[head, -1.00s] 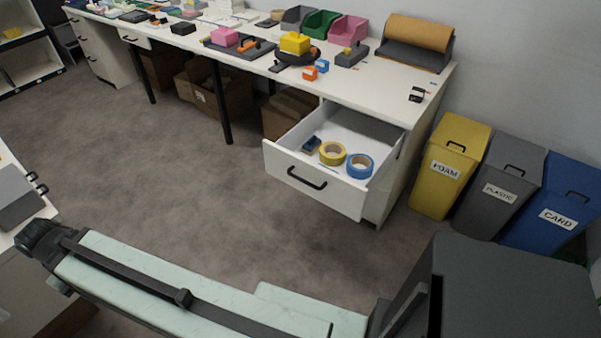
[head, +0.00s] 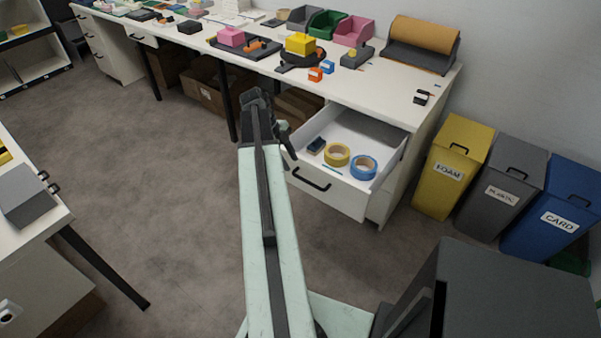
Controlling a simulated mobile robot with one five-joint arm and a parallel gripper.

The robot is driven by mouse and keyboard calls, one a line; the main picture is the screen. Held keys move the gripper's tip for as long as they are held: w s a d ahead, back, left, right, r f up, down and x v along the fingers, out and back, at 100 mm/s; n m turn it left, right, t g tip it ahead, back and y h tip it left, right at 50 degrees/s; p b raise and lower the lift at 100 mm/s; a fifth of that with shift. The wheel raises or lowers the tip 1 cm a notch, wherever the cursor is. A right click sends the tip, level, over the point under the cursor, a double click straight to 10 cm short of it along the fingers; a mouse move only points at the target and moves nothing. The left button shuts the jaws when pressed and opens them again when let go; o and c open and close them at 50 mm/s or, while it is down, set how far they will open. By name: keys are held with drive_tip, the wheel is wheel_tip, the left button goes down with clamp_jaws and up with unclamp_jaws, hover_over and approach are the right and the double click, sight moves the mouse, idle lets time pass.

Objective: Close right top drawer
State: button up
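The right top drawer (head: 327,191) is pulled out of the right end of the white workbench. Its white front has a black bar handle (head: 311,180). Inside lie a yellow tape roll (head: 337,155), a blue tape roll (head: 363,167) and a small dark blue item (head: 316,145). My arm reaches forward from the bottom of the head view. My gripper (head: 285,133) is at its far end, in front of the drawer's left front corner in the picture. Its fingers are small and partly hidden, so I cannot tell their opening or whether they touch the drawer.
The workbench top (head: 385,97) carries bins, a paper roll and small boxes. Yellow (head: 450,170), grey (head: 507,190) and blue (head: 553,205) waste bins stand at the right. Another table (head: 30,235) is at the left. The floor between is clear.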

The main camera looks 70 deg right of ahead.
sight(302, 178)
drive_tip(key=shift+m, duration=0.4)
drive_tip(key=b+x, duration=0.3)
drive_tip(key=x, duration=0.1)
drive_tip(key=s+b+x, duration=0.1)
drive_tip(key=b+x, duration=0.3)
drive_tip(key=shift+d, duration=0.25)
drive_tip(key=shift+r, duration=0.1)
clamp_jaws()
idle(0.6)
drive_tip(key=shift+d, duration=0.2)
